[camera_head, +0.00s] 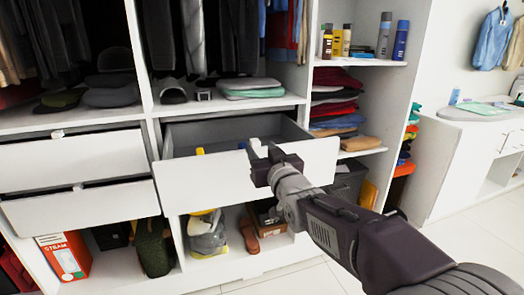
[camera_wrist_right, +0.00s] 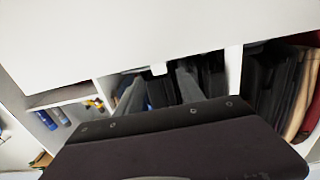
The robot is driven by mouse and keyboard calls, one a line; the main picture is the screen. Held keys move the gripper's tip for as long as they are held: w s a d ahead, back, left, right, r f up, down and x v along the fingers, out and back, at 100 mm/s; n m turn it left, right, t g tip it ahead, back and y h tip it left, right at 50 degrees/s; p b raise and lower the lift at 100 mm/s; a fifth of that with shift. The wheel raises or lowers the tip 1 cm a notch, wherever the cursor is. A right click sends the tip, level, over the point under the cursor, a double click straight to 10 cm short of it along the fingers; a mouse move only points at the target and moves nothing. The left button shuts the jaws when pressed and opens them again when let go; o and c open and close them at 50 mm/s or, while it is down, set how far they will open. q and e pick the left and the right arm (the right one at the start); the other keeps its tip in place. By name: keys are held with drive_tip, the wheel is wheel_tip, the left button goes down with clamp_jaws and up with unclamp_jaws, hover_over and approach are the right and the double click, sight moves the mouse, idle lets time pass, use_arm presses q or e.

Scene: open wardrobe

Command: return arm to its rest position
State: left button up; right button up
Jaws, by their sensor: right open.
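My right gripper (camera_head: 266,160) is open and empty in the head view, in front of the pulled-out white drawer (camera_head: 205,187). Its dark jaws are close to a small white handle (camera_head: 255,147) at the top of the drawer front; whether they touch it I cannot tell. My right arm reaches in from the lower right. In the right wrist view, the dark gripper body fills the lower part, and a white panel (camera_wrist_right: 150,30) fills the top. A small white piece (camera_wrist_right: 158,68) sits at that panel's edge. My left gripper is not in view.
Two closed drawers (camera_head: 75,160) are on the left. Folded clothes (camera_head: 335,95) and bottles (camera_head: 400,40) fill the right shelves. Bags and shoes lie in the bottom compartments, with an orange box (camera_head: 66,256) at left. A white counter (camera_head: 465,130) stands at right. Floor (camera_head: 300,280) shows in front.

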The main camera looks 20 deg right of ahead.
drive_tip(key=shift+w+f, duration=0.15)
drive_tip(key=shift+f, duration=0.2)
drive_tip(key=s+f+g, duration=0.3)
drive_tip(key=f+g, duration=0.1)
drive_tip(key=f, duration=0.7)
drive_tip(key=s+f+g, duration=0.4)
drive_tip(key=f, duration=0.8)
drive_tip(key=s+f+g, duration=0.5)
drive_tip(key=s+f, duration=0.2)
drive_tip(key=s, duration=0.3)
drive_tip(key=s+f+g, duration=0.4)
drive_tip(key=s+f, duration=0.2)
drive_tip(key=s, duration=0.4)
wheel_tip(320, 180, up, 29)
drive_tip(key=p, duration=2.9)
drive_tip(key=shift+w+m, duration=0.3)
drive_tip(key=shift+w, duration=0.1)
